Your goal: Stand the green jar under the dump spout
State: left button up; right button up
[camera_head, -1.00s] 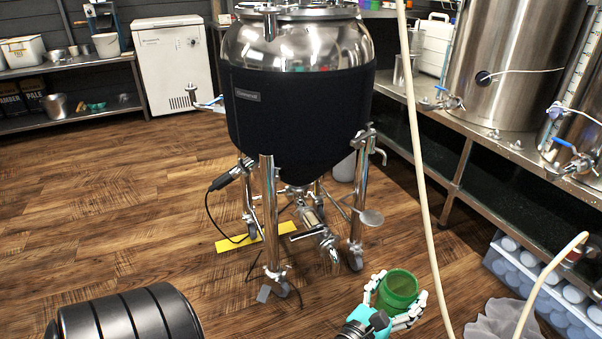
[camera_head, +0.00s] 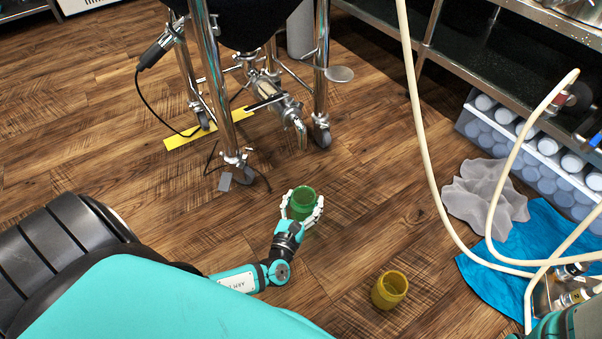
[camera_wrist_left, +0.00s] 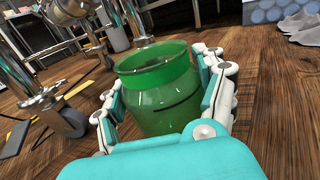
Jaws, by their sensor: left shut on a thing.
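The green jar (camera_head: 303,198) is upright and held in my left gripper (camera_head: 302,207), a little short of the steel tank's legs. In the left wrist view the green jar (camera_wrist_left: 158,88) sits between both fingers of my left gripper (camera_wrist_left: 163,95), which are shut on its sides. Its mouth is open and faces up. The dump spout (camera_head: 300,130) hangs low under the tank, behind the jar and apart from it. I cannot tell whether the jar touches the floor. My right gripper is not in view.
A yellow jar (camera_head: 389,290) stands on the floor to the right. A tank leg with a caster (camera_head: 236,160) stands left of the spout. Pale hoses (camera_head: 430,190), a grey cloth (camera_head: 485,198) and a blue cloth (camera_head: 500,270) lie at the right. Wood floor between jar and spout is clear.

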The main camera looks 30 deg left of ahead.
pick_arm(q)
jog(key=w+a+f+b, duration=0.1)
jog(key=w+a+b, duration=0.2)
jog(key=w, duration=0.1)
jog(key=w+a+f+b, duration=0.2)
jog(key=w+a+b, duration=0.1)
jog(key=w+b, duration=0.1)
jog(key=w+a+f+b, duration=0.2)
jog(key=w+a+b, duration=0.1)
jog(key=w+b, duration=0.1)
jog(key=shift+w+a+f, duration=0.1)
jog(key=shift+w+a, duration=0.05)
jog(key=shift+w, duration=0.2)
jog(key=o, duration=1.4)
